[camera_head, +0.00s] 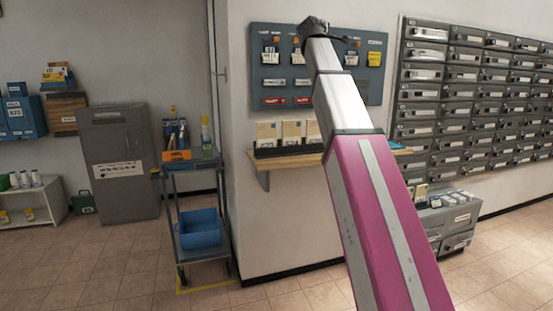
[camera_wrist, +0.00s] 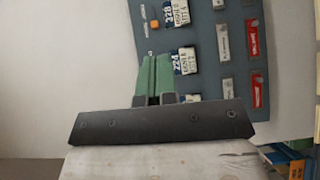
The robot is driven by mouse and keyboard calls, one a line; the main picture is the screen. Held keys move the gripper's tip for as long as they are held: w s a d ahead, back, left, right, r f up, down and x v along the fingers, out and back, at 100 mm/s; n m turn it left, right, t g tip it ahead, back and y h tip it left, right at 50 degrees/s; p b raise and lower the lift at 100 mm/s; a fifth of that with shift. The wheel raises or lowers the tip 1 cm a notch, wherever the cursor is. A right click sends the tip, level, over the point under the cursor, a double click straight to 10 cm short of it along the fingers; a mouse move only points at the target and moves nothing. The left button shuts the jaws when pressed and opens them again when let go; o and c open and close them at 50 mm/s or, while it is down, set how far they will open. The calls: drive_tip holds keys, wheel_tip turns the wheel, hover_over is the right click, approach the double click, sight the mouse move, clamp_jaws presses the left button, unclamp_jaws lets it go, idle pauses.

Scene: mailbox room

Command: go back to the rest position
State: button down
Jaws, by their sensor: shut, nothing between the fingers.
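My gripper shows in the wrist view (camera_wrist: 155,60) with its two green fingers closed together and nothing between them. It points at the left part of a blue-grey wall board (camera_wrist: 207,45) that carries numbered tags and red and white labels. In the head view my arm, silver and pink, reaches up and forward to the same board (camera_head: 265,90). The gripper's dark end (camera_head: 313,27) is in front of the board's upper part; its fingers are too small to make out there. I cannot tell whether the fingers touch the board.
A wooden shelf (camera_head: 285,162) with upright cards stands below the board. Grey mailboxes (camera_head: 470,90) fill the right wall. A cart (camera_head: 190,185) with a blue bin (camera_head: 199,228) and a grey cabinet (camera_head: 119,165) stand at the left. The tiled floor (camera_head: 110,265) in front is clear.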

wheel_tip(320, 180, down, 50)
drive_tip(key=s+d+m+g+y, duration=0.25)
drive_tip(key=m+g+y, duration=0.2)
drive_tip(key=g, duration=0.25)
drive_tip(key=s+a+f+m+g+y, duration=0.1)
drive_tip(key=s+f+m+g, duration=0.3)
drive_tip(key=s+f, duration=1)
drive_tip(key=s+f+m+g+y, duration=0.2)
drive_tip(key=s+f+m+g, duration=0.2)
drive_tip(key=s+f, duration=0.9)
wheel_tip(320, 180, down, 8)
drive_tip(key=shift+s+a+f+g, duration=0.1)
drive_tip(key=shift+s+a+g, duration=0.2)
drive_tip(key=shift+s+a, duration=0.1)
drive_tip(key=shift+y, duration=0.25)
